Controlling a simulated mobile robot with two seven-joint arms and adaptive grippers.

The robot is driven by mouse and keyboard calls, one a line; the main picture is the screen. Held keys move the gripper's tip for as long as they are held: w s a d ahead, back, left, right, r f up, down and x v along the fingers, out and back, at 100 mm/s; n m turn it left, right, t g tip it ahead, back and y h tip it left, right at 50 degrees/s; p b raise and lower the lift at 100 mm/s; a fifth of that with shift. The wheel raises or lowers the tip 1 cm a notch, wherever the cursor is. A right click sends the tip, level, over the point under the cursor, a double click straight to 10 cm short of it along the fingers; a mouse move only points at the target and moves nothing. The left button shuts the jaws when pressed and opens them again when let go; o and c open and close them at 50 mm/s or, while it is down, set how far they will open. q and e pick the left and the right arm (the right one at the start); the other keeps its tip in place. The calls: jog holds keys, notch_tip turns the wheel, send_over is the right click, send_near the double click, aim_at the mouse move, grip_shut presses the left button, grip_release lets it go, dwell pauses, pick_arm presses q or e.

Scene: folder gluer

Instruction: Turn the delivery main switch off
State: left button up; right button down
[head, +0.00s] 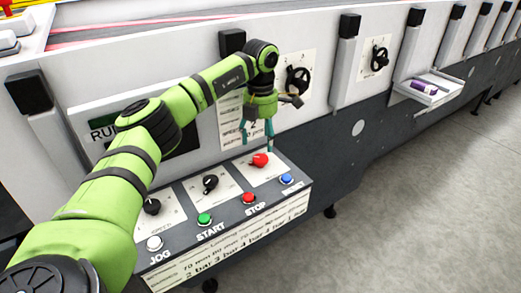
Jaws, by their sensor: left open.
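My left gripper (257,140) is open and empty, its two teal fingers pointing down over the control panel (180,242). A red rotary knob (260,160) sits on a white plate at the panel's upper right, just below the right fingertip; I cannot tell whether they touch. Two black rotary switches are on the machine wall: one (298,80) right of the gripper, one (380,59) farther right. I cannot read which switch is labelled delivery main. My right gripper is not in view.
The panel also has black knobs (210,184) and (152,206), a white JOG button (154,243), a green START button (204,218), a red STOP button (249,198) and a blue button (286,179). A display (95,128) is partly behind my arm. The floor at right is clear.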

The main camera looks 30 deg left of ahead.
aim_at(260, 157)
pick_arm(q)
notch_tip(260, 157, up, 6)
jog(key=shift+f, duration=0.1)
dwell(0.6)
